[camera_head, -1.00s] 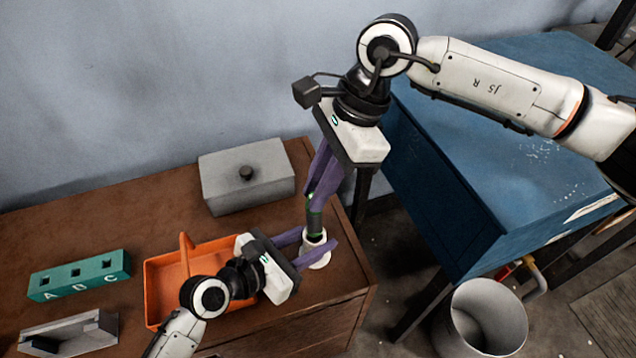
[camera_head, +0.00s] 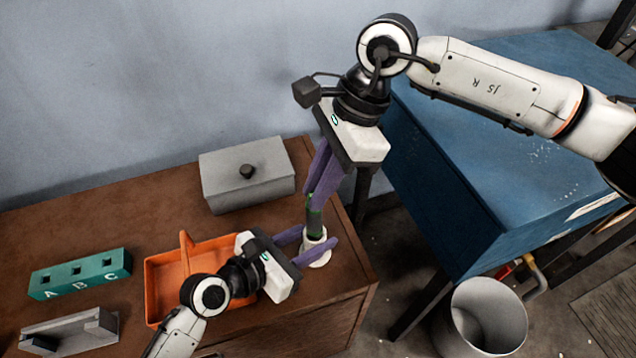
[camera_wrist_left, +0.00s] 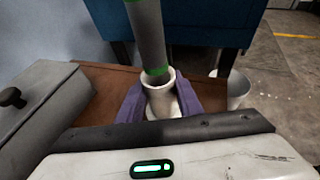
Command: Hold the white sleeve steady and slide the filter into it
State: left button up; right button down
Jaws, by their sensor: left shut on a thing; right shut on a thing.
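The white sleeve (camera_head: 317,257) stands upright near the right end of the brown table; its open mouth shows in the left wrist view (camera_wrist_left: 159,78). My left gripper (camera_head: 312,246) is shut on the sleeve, a purple finger on each side. The filter (camera_head: 314,221), a dark grey cylinder with green bands, is above the sleeve; in the left wrist view (camera_wrist_left: 148,35) its lower green band is at the sleeve's mouth. I cannot tell how deep its end is. My right gripper (camera_head: 315,197) points down from above and is shut on the filter's upper part.
An orange tray (camera_head: 153,297) with a handle lies left of the sleeve, partly under my left arm. A grey lidded box (camera_head: 225,185) is behind. A green block lettered A, B, C (camera_head: 80,274) and a grey holder (camera_head: 72,335) lie at left. The table's right edge is close to the sleeve.

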aim_at(318, 217)
jog(key=shift+f, duration=4.35)
dwell(1.3)
jog(key=c, duration=1.3)
grip_release()
jog(key=shift+f, duration=0.1)
jog(key=v, duration=0.7)
